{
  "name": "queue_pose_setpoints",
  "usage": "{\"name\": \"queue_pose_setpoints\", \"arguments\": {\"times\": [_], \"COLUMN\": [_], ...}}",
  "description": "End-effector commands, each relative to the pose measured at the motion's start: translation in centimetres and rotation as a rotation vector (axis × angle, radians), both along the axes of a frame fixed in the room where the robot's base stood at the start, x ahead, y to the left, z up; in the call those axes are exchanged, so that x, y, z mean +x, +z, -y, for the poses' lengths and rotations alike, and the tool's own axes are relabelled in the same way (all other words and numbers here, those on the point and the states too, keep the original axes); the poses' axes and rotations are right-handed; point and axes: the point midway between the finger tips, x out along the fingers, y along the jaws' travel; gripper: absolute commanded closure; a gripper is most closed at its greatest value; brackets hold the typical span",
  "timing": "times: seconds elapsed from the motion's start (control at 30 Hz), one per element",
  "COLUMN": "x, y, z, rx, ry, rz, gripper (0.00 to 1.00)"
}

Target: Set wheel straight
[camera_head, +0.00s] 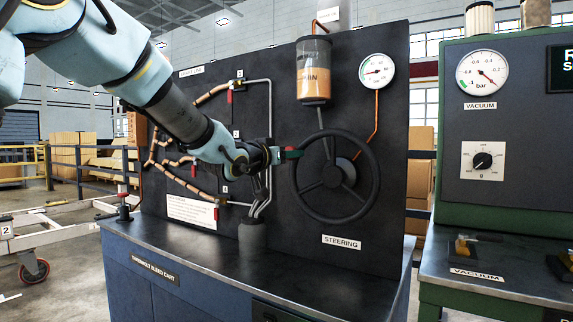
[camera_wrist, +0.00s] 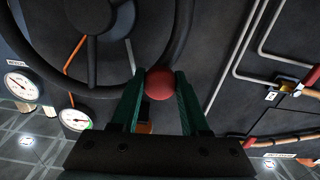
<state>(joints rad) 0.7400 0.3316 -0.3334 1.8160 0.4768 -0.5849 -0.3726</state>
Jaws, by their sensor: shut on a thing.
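The black steering wheel (camera_head: 374,182) stands upright on the dark panel, above a label reading STEERING. It has spokes running from a central hub, and its angle is hard to judge. In the wrist view the wheel's rim (camera_wrist: 183,38) and spokes fill the upper left. My gripper (camera_head: 297,154) reaches in from the left to the wheel's upper left rim. In the wrist view its green fingers (camera_wrist: 160,90) stand on either side of a red ball-shaped knob (camera_wrist: 160,83) beside the rim and are shut on it.
The panel (camera_head: 230,130) carries pipes with red-handled valves on the left, an amber-filled reservoir (camera_head: 314,75) and a gauge (camera_head: 377,70) above the wheel. The cart top (camera_head: 300,262) is mostly clear. A green vacuum console (camera_head: 510,190) stands at right.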

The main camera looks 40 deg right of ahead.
Motion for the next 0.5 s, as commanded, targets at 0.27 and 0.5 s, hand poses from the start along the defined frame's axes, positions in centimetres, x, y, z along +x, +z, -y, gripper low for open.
{"name": "queue_pose_setpoints", "arguments": {"times": [0.27, 0.5], "x": [-1.9, -3.9], "y": [2.1, 3.6], "z": [0.5, 1.0], "rx": [0.062, 0.119], "ry": [-0.002, -0.001], "rz": [0.253, 0.473], "gripper": [1.0, 1.0]}}
